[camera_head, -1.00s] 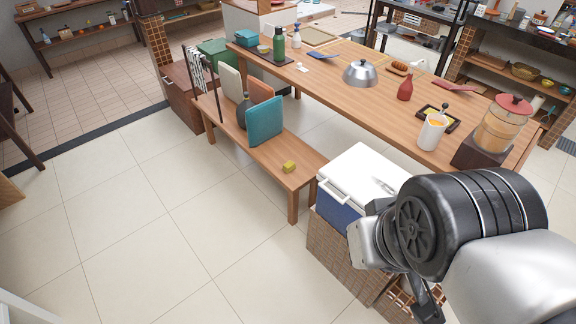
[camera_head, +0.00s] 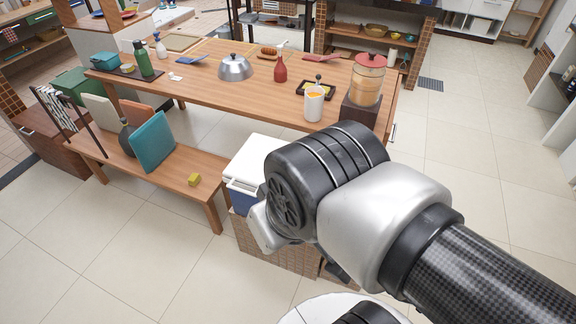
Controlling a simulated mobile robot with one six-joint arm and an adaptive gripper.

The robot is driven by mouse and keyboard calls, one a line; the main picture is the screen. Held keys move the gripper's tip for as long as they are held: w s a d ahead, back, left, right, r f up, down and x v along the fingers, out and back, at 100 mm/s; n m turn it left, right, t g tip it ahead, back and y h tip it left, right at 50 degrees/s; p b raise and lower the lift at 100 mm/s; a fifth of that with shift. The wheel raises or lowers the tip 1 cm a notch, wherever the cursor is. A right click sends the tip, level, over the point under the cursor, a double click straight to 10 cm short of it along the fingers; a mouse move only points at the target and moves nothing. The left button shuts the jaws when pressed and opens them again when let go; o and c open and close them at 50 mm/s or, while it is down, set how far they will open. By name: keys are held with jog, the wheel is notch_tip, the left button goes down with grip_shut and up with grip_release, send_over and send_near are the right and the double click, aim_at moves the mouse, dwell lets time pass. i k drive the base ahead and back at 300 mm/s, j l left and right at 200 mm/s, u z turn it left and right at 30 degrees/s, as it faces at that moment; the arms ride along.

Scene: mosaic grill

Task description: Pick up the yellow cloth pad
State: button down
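The yellow cloth pad (camera_head: 194,180) is a small yellow block-like piece. It lies on the right end of the low wooden bench (camera_head: 208,163), near its front edge, with nothing on top of it. My arm reaches in from the lower right, and its wrist is right of the pad and well apart from it. A dark part of what looks like my gripper (camera_head: 337,271) shows below the wrist. The rest is hidden behind my arm, so its fingers and opening cannot be seen.
A white-lidded blue cooler (camera_head: 243,182) stands between the bench and my arm. Teal (camera_head: 153,141) and pale cushions stand on the bench, left of the pad. The long wooden table (camera_head: 200,88) behind holds a dispenser (camera_head: 367,79), jug and cloche. The tiled floor in front is clear.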

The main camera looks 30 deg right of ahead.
aim_at(194, 178)
jog(key=i+j+z, duration=0.25)
jog(key=i+j, duration=0.35)
jog(key=i, duration=0.2)
jog(key=i+j+z, duration=0.25)
jog(key=i+j, duration=0.5)
jog(key=i+j+z, duration=0.25)
jog(key=i+j, duration=0.45)
jog(key=j, duration=0.2)
